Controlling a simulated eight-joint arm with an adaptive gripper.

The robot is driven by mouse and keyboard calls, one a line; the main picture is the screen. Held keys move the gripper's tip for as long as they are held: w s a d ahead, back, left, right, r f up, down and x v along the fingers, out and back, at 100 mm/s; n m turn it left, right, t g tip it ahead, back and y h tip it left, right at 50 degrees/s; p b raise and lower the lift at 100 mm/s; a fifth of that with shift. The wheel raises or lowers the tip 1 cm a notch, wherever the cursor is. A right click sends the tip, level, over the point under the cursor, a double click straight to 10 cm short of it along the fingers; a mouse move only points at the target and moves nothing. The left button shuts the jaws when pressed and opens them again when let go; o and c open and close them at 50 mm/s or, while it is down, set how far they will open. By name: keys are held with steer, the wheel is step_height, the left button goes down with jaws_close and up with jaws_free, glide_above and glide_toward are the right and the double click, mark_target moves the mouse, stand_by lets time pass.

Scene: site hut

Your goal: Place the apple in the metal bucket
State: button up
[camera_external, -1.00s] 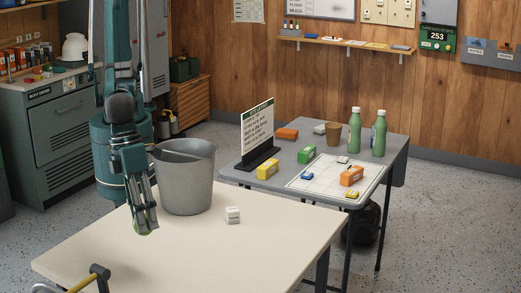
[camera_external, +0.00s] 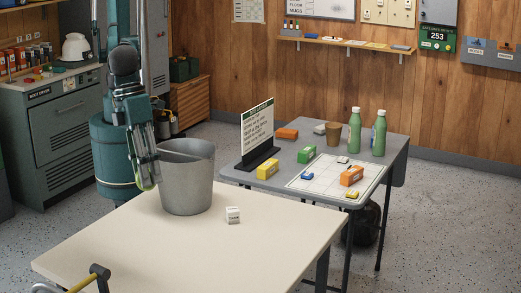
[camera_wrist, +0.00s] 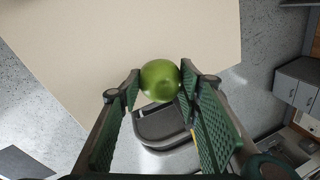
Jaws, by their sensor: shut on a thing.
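The green apple (camera_wrist: 160,80) is pinched between the fingertips of my gripper (camera_wrist: 161,82) in the wrist view. In the external view my gripper (camera_external: 148,185) points down at the left edge of the metal bucket (camera_external: 188,185), its fingertips lower in the picture than the bucket's rim. The apple is barely visible there at the fingertips. The grey bucket stands upright on the cream table (camera_external: 205,245), near its back edge. Its inside is mostly hidden. I cannot tell whether the gripper touches the bucket.
A small white block (camera_external: 233,215) lies on the cream table, right of the bucket. A yellow-handled tool (camera_external: 88,280) is at the front left. A grey table (camera_external: 285,178) behind holds a sign, coloured boxes, a cup and two green bottles (camera_external: 354,130). The middle of the cream table is clear.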

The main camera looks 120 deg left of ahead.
steer(key=s+a+n+y+p, duration=0.1)
steer(key=s+a+n+p, duration=0.3)
steer(key=a, duration=1.3)
steer(key=s+a+n+p, duration=0.15)
steer(key=s+a, duration=0.55)
steer(key=a, duration=1)
steer(key=shift+n, duration=0.25)
steer(key=shift+s+a+x, duration=0.1)
steer(key=shift+s+x, duration=0.1)
steer(key=shift+x, duration=0.65)
steer(key=shift+s+a+x, duration=0.1)
steer(key=shift+s+x, duration=0.1)
steer(key=shift+x, duration=0.65)
steer(key=shift+s+x, duration=0.15)
steer(key=shift+x, duration=0.7)
steer(key=shift+f, duration=0.15)
steer(key=shift+s+f+b+x, duration=0.1)
steer(key=shift+s+b+x, duration=0.35)
steer(key=shift+x, duration=1.75)
steer(key=shift+s+f+b+x, duration=0.15)
steer(key=shift+s+b+x, duration=0.3)
steer(key=shift+x, duration=1.8)
steer(key=shift+s+f+b+x, duration=0.1)
steer(key=shift+s+b+x, duration=0.35)
steer(key=shift+x, duration=1.75)
steer(key=shift+s, duration=0.1)
steer(key=shift+s+x, duration=0.25)
steer(key=shift+x, duration=0.8)
steer(key=shift+s+x, duration=0.2)
steer(key=shift+x, duration=0.85)
